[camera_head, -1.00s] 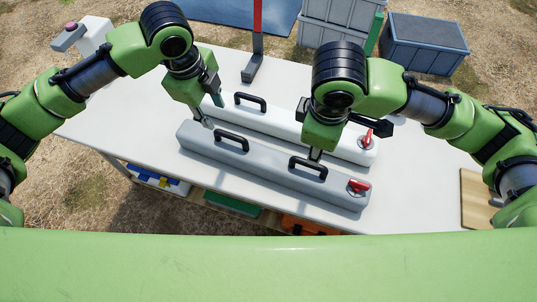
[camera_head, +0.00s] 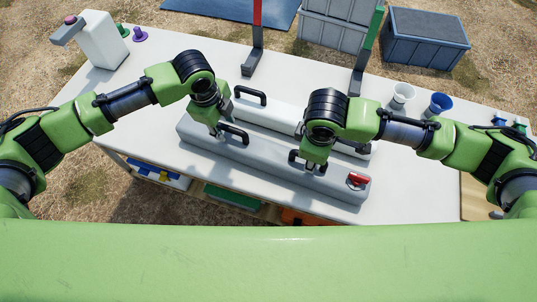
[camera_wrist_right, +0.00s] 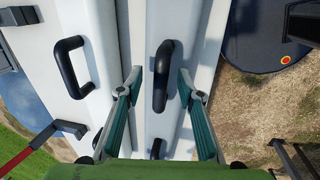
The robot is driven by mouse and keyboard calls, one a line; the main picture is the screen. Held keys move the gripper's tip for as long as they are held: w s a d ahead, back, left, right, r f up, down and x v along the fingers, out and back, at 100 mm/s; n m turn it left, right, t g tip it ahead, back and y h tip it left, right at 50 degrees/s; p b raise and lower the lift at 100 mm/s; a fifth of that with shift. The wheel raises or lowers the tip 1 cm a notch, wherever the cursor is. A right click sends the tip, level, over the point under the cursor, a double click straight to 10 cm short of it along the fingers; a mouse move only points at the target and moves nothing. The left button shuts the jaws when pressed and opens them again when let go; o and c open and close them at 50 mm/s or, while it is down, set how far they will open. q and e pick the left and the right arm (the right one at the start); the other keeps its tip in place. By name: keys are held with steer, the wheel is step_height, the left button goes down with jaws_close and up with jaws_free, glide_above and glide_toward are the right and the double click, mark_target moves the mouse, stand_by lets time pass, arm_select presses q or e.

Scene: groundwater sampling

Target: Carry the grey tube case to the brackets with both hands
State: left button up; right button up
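The long grey tube case (camera_head: 265,165) lies on the white table in the head view, with two black handles on top and a red lever at its right end. My left gripper (camera_head: 220,132) is at its left handle (camera_head: 236,135); its fingers are mostly hidden. My right gripper (camera_head: 310,166) is at the right handle. In the right wrist view my right gripper (camera_wrist_right: 158,78) is open, its fingers on either side of the black handle (camera_wrist_right: 162,85), with gaps showing. The brackets look like a red-topped post (camera_head: 257,40) and a green-topped post (camera_head: 370,45) behind.
A white tube case (camera_head: 272,115) lies just behind the grey one, partly hidden by my arms. White and blue cups (camera_head: 441,104) stand at the right. A white device (camera_head: 102,40) stands at the back left. The table (camera_head: 180,80) is clear at the left.

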arm_select(q)
steer(key=shift+f, duration=0.65)
arm_select(e)
steer(key=shift+f, duration=0.65)
arm_select(q)
steer(key=shift+w, duration=0.1)
jaws_close()
arm_select(e)
jaws_close()
arm_select(q)
steer(key=shift+r, duration=0.15)
arm_select(e)
steer(key=shift+w+r, duration=0.15)
